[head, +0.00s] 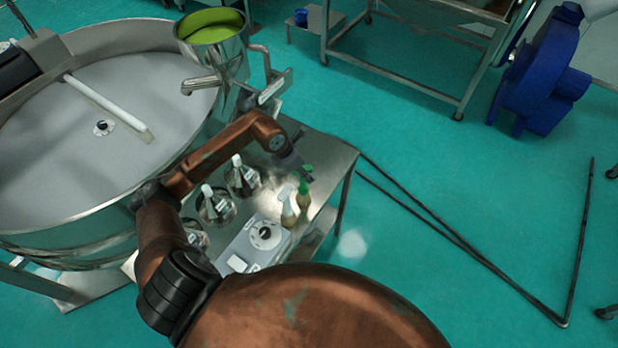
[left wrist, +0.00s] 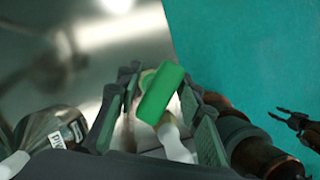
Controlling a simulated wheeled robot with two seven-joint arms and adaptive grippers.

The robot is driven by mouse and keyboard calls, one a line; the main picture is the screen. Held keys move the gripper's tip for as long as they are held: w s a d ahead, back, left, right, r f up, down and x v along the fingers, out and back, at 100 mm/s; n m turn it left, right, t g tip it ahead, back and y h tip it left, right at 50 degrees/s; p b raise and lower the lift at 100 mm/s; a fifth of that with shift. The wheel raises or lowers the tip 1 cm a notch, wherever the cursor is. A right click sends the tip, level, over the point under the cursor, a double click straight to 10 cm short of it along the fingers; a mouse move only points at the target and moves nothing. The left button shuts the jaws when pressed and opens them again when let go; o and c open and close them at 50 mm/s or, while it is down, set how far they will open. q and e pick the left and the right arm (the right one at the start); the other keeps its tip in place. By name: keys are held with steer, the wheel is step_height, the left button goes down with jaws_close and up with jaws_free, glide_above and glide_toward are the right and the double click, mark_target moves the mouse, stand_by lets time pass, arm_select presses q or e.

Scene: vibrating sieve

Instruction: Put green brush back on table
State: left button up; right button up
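The green brush shows large in the left wrist view (left wrist: 160,95), as a green block with a pale neck and handle pointing toward the camera. It lies between the fingers of my left gripper (left wrist: 160,100). The fingers stand wide apart, and I see no clear squeeze on the brush. In the head view my left gripper (head: 296,165) hangs over the right end of the metal table (head: 325,155), with green parts beside and below its tips. A dark two-pronged gripper, seemingly my right one, shows at the right edge of the left wrist view (left wrist: 300,125).
The large round sieve (head: 95,130) stands left, beside a metal funnel (head: 222,60).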

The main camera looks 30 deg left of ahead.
arm_select(q)
steer(key=b+v, duration=0.1)
steer(key=v, duration=0.5)
steer(key=shift+s+a+r, duration=0.1)
steer(key=shift+s+r, duration=0.05)
steer(key=shift+r, duration=0.2)
